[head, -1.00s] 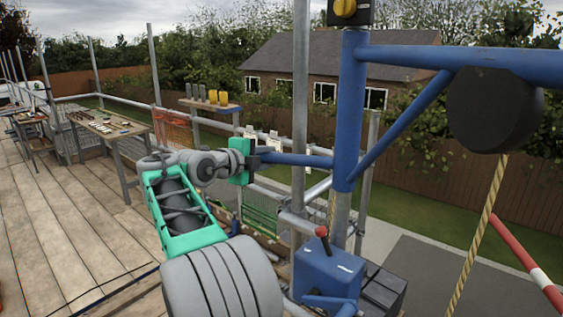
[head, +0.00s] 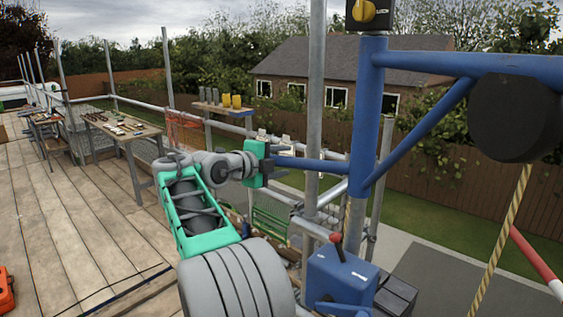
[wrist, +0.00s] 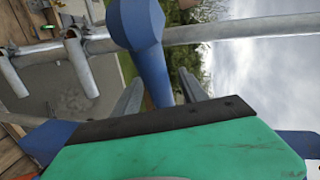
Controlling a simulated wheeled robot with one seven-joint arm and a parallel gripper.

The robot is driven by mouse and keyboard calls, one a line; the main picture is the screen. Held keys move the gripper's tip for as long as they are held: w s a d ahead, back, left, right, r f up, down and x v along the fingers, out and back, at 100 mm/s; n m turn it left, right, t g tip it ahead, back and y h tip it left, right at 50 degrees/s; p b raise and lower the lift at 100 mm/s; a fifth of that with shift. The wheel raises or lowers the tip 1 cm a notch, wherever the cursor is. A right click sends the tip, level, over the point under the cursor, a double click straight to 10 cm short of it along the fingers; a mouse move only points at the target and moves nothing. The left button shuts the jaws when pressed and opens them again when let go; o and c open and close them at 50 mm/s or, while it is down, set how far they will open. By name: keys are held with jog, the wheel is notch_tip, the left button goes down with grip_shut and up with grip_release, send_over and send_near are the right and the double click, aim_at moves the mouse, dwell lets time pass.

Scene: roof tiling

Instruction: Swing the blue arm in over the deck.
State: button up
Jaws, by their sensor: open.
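The blue arm (head: 445,64) runs from its upright blue post (head: 372,125) to the right edge of the head view, out over the garden side. A black round pulley (head: 515,118) with a rope (head: 500,245) hangs from it. A blue handle bar (head: 310,164) sticks out left from the post. My gripper (head: 271,164) is open at the bar's left end. In the wrist view the blue bar (wrist: 153,65) runs down between my gripper's two grey fingers (wrist: 160,95). I cannot tell whether they touch it.
A blue winch box (head: 343,278) with a red-knobbed lever sits low by the post. Galvanised scaffold poles (head: 316,120) stand close by. A table with tiles (head: 125,128) is at the left. The plank deck (head: 70,220) is mostly clear, with an orange case (head: 6,292) at its left edge.

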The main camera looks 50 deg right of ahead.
jog(key=b+v, duration=0.2)
jog(key=v, duration=0.5)
jog(key=shift+a+r, duration=0.1)
jog(key=shift+a, duration=0.2)
